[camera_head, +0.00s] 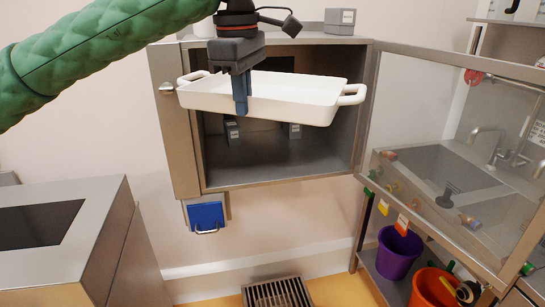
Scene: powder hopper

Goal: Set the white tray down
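The white tray (295,108) has a loop handle at each end and hangs in the air, slightly tilted, in front of the open metal cabinet (280,180). My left gripper (241,95) comes from above and is shut on the tray's near wall. One finger shows outside the wall; the other is hidden. The tray covers the upper part of the cabinet opening. My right gripper is not in view.
The cabinet's glass door (440,150) stands open to the right. Small grey blocks (232,132) are inside the cabinet, and another grey block (340,21) sits on top. A metal counter (60,235) is at lower left. A purple bucket (397,252) stands on a low shelf.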

